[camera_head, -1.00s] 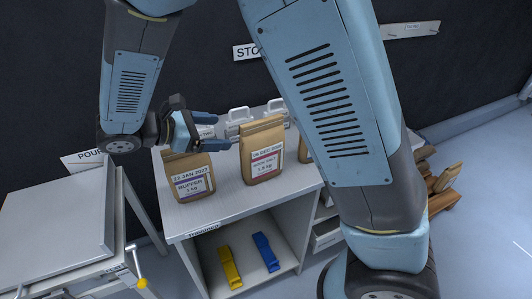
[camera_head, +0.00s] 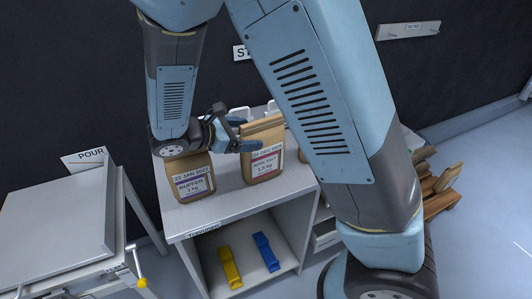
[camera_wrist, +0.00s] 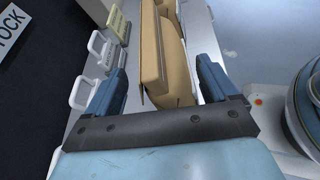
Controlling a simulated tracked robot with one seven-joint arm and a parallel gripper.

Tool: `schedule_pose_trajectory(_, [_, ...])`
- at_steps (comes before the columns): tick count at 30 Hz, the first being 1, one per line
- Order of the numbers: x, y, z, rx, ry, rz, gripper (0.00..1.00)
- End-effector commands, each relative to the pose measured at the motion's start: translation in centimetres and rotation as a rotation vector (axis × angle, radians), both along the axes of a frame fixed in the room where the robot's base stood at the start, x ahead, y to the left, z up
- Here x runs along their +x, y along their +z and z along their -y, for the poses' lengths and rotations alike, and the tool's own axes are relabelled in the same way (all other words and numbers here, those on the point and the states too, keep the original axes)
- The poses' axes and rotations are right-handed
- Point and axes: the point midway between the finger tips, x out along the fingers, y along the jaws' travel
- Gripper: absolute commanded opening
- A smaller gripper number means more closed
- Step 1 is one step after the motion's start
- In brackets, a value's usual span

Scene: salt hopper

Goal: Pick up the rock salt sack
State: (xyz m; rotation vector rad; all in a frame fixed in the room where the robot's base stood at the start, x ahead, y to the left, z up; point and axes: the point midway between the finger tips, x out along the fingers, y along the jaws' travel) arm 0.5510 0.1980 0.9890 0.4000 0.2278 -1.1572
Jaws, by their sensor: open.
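The rock salt sack (camera_head: 263,158), brown paper with a folded top and a red-and-white label, stands upright on the white shelf top. My gripper (camera_head: 243,133) is open at the sack's upper left side, with its blue fingers pointing right. In the wrist view a brown sack (camera_wrist: 172,62), apparently this one, lies between and beyond the two spread fingers (camera_wrist: 161,75). I cannot tell whether either finger touches it. Its far side is hidden.
A buffer sack (camera_head: 192,182) stands close on the left, just below my wrist. White handled containers (camera_wrist: 82,92) stand behind. A yellow clip (camera_head: 229,268) and a blue clip (camera_head: 266,252) lie on the lower shelf.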

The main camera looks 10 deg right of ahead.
Motion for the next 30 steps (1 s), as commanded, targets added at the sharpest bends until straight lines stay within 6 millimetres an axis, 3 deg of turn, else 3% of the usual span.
schedule_pose_trajectory(7, [1.1, -1.2, 2.6, -0.002, -0.001, 0.000, 0.87])
schedule_pose_trajectory(16, [1.3, -1.4, 2.9, -0.001, -0.001, 0.000, 0.87])
schedule_pose_trajectory(30, [1.3, -1.4, 2.9, -0.001, -0.001, 0.000, 0.42])
